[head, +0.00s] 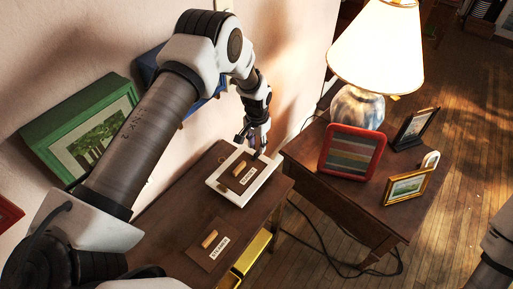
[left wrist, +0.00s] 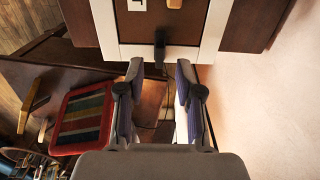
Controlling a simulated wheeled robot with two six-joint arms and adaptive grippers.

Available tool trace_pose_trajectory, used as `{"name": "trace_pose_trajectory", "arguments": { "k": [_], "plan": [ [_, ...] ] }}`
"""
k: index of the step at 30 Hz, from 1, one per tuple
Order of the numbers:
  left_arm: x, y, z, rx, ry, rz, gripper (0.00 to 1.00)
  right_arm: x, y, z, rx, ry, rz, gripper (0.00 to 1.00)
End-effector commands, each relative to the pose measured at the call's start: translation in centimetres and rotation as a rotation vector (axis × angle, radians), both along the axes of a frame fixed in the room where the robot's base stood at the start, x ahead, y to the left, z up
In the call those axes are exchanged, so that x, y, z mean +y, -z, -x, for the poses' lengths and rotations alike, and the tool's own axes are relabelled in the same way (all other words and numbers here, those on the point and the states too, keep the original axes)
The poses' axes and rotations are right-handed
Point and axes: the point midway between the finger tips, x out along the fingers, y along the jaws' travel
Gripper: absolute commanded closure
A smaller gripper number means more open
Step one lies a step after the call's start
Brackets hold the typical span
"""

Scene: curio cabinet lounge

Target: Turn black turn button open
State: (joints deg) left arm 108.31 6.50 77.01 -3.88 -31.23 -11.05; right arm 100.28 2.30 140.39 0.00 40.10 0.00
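The black turn button (left wrist: 159,47) sits on the edge of a white frame (left wrist: 215,30) in the left wrist view, its long side pointing across the frame's border. The white frame (head: 216,184) surrounds a brown panel (head: 233,186) with a wooden handle and a label, on top of the brown cabinet. My left gripper (left wrist: 159,68) is open, one finger on each side of the button's near end. I cannot tell whether either finger touches it. In the head view my left gripper (head: 257,147) is over the frame's far edge and partly hides the button. My right gripper is out of view.
A second panel (head: 203,257) with a wooden handle lies nearer on the cabinet. A side table to the right holds a lamp (head: 357,107), a red-framed striped picture (head: 351,152) and smaller frames. The wall with a green frame (head: 62,129) is close on the left.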

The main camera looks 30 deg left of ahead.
Motion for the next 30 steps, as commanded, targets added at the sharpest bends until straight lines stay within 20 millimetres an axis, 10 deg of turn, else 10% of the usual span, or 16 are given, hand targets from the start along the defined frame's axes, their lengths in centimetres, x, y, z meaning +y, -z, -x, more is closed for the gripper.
{"name": "trace_pose_trajectory", "arguments": {
  "k": [13,17,30],
  "plan": [
    [0.0,3.2,0.0,-0.001,0.0,0.0,0.65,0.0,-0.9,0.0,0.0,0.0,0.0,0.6],
    [0.0,3.2,0.0,-0.001,0.0,0.0,1.0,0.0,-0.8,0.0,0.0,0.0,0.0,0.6],
    [0.0,3.3,0.0,0.0,-0.03,0.0,1.0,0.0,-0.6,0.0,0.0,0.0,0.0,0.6]
  ]
}}
